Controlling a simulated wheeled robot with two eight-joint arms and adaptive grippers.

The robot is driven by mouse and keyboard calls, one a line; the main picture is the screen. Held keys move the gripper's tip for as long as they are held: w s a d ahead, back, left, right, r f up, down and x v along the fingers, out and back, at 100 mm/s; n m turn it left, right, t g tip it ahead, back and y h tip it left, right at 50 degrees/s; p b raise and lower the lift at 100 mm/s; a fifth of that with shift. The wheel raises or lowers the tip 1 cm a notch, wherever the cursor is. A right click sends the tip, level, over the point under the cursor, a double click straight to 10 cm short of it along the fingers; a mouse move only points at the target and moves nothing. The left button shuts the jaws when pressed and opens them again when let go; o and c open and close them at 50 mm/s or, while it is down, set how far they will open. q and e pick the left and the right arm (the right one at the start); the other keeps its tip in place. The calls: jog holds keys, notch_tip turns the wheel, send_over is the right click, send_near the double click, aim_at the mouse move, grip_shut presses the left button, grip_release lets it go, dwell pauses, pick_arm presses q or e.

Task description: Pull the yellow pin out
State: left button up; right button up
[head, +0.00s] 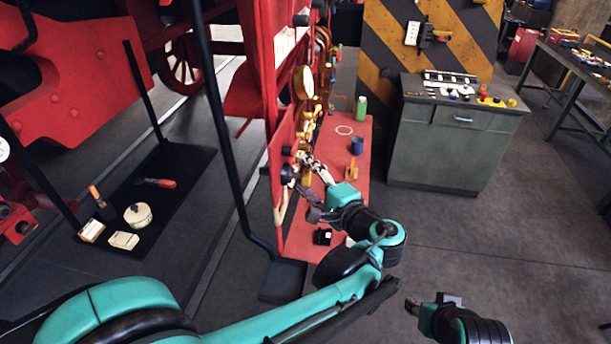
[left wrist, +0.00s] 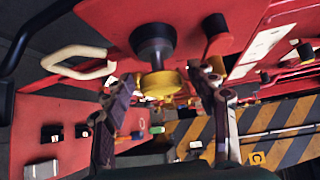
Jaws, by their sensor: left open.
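My left gripper (head: 308,178) is at the red panel (head: 281,160), fingers towards its fittings. In the left wrist view the gripper (left wrist: 165,82) is open, with a finger on each side of a round yellow piece (left wrist: 163,85). A black flared knob (left wrist: 153,45) shows just beyond it. Whether the fingers touch either piece, and whether the yellow piece is the pin, I cannot tell. Several other yellow fittings (head: 305,105) sit along the panel. My right gripper (head: 431,303) is at the lower right, away from the panel; its jaw opening is unclear.
A red shelf (head: 325,222) beside the panel bears a green can (head: 361,108), a blue cup (head: 357,146) and a yellow piece (head: 351,169). A pale loop handle (left wrist: 75,62) is left of the knob. A grey cabinet (head: 440,150) stands right; the floor before it is clear.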

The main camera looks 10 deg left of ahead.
pick_arm(q)
jog(key=shift+a, duration=0.1)
grip_shut()
jog(key=d, duration=0.4)
jog(key=shift+d, duration=0.35)
jog(key=shift+c, duration=1.4)
grip_release()
jog(key=shift+o, duration=1.4)
jog(key=shift+d, duration=0.3)
